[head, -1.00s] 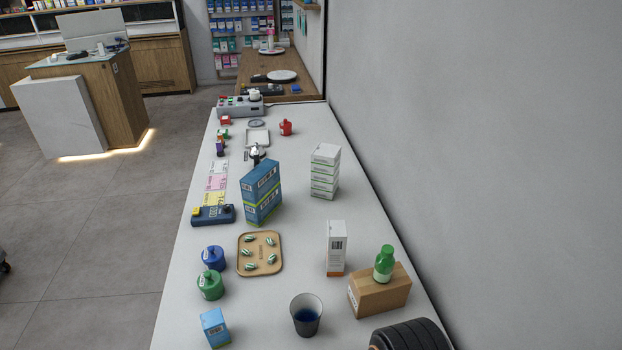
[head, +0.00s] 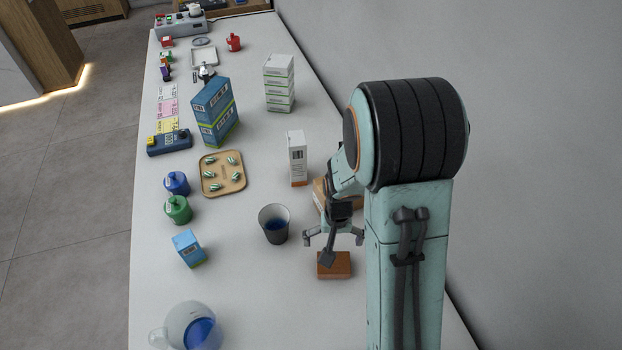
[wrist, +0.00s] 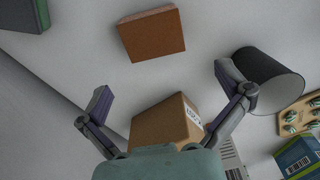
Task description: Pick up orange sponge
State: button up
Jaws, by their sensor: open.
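The orange sponge is a flat orange-brown block (head: 335,266) lying on the white counter, on the near side of my gripper. In the wrist view the sponge (wrist: 152,35) is at the top centre, beyond the fingertips and apart from them. My gripper (head: 333,238) hangs above the counter just behind the sponge in the head view, and its dark part covers a bit of the sponge. In the wrist view its two fingers (wrist: 164,84) are spread wide with nothing between the tips.
A cardboard box (wrist: 158,122) is under my gripper, mostly hidden by my arm in the head view. A dark cup (head: 274,223) stands left of the gripper. A blue-filled glass pitcher (head: 190,325) is at the near left. Counter left of the sponge is clear.

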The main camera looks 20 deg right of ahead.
jog(key=shift+g, duration=0.3)
jog(key=f, duration=0.5)
jog(key=s+f, duration=0.1)
jog(key=f, duration=0.2)
jog(key=shift+d, duration=0.15)
jog(key=c, duration=0.7)
